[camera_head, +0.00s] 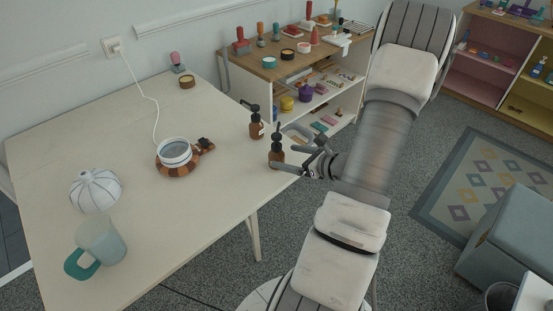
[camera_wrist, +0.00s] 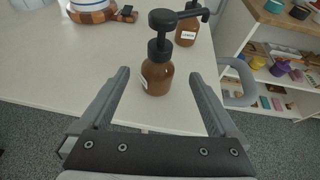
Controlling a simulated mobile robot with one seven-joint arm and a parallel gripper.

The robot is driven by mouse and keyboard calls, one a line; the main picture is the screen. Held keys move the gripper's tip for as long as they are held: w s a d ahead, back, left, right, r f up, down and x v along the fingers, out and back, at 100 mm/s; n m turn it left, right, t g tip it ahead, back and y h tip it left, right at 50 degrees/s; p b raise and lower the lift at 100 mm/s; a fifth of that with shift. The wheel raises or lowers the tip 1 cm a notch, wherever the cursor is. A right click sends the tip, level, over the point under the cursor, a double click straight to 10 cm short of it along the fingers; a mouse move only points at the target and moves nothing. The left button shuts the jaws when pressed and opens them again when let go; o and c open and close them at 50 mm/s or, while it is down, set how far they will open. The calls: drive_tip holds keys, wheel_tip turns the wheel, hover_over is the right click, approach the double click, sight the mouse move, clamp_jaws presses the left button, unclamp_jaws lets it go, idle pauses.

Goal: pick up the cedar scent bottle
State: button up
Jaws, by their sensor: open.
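Two brown pump bottles with black tops stand upright at the table's right edge. The nearer bottle (camera_head: 276,157) has a white label mostly turned away at its left side in the wrist view (camera_wrist: 158,79). The farther bottle (camera_head: 256,131) shows a white label in the wrist view (camera_wrist: 186,37). I cannot read either label, so I cannot tell which is cedar. My gripper (camera_head: 284,151) is open at the nearer bottle; in the wrist view its fingers (camera_wrist: 160,76) lie on either side of that bottle, with gaps and no visible contact.
A cluttered shelf unit (camera_head: 290,65) stands beyond the bottles. The table's front is mostly clear.

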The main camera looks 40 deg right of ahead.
sight(282, 155)
drive_tip(key=x, duration=0.5)
drive_tip(key=b+x, duration=0.1)
drive_tip(key=x, duration=0.1)
drive_tip(key=shift+a+f, duration=0.15)
drive_tip(key=shift+f, duration=0.35)
drive_tip(key=shift+w+f, duration=0.1)
drive_tip(key=shift+w, duration=0.4)
clamp_jaws()
